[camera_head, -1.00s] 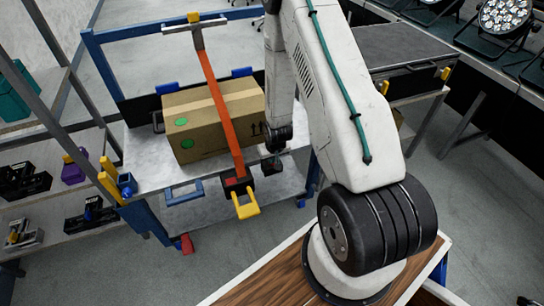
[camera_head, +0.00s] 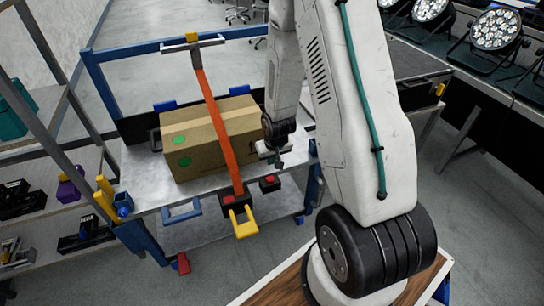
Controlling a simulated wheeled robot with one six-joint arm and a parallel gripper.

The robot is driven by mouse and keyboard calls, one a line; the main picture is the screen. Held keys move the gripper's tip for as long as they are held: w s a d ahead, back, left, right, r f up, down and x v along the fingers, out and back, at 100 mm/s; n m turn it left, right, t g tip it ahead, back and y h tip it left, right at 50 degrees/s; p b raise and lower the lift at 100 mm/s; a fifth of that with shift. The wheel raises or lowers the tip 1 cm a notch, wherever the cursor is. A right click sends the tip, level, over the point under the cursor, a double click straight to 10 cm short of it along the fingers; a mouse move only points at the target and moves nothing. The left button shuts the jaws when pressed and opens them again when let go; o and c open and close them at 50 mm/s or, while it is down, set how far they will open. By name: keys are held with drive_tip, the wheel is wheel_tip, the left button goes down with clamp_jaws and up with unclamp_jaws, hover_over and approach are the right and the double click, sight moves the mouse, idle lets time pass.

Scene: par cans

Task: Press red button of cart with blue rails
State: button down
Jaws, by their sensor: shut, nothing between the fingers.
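The cart with blue rails (camera_head: 92,75) stands ahead, left of my arm. On its front edge a small black box with a red button (camera_head: 270,182) shows, just right of the strap's buckle. My gripper (camera_head: 275,160) points down above and behind this button in the picture, beside the right end of the cardboard box. It looks shut and empty, with a visible gap between it and the button. Whether the button is pressed in is too small to tell.
A cardboard box (camera_head: 213,135) sits on the cart under an orange strap (camera_head: 217,125) with a yellow hook (camera_head: 243,222). Blue and yellow handles stick out in front. Shelves (camera_head: 60,205) stand at left; stage lights (camera_head: 495,38) stand on a bench at right.

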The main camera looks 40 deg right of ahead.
drive_tip(key=shift+v, duration=1)
drive_tip(key=s+a+r+n, duration=0.1)
drive_tip(key=s+a+r, duration=0.4)
drive_tip(key=s+r, duration=0.3)
drive_tip(key=s+a+r+n+g, duration=0.1)
drive_tip(key=s+a+r, duration=0.4)
drive_tip(key=r, duration=1)
drive_tip(key=s+a+r+n+y, duration=0.1)
drive_tip(key=s+a+r, duration=0.4)
drive_tip(key=s+r, duration=0.6)
drive_tip(key=shift+s+a+g, duration=0.2)
drive_tip(key=shift+s+g, duration=0.15)
drive_tip(key=shift+g, duration=0.05)
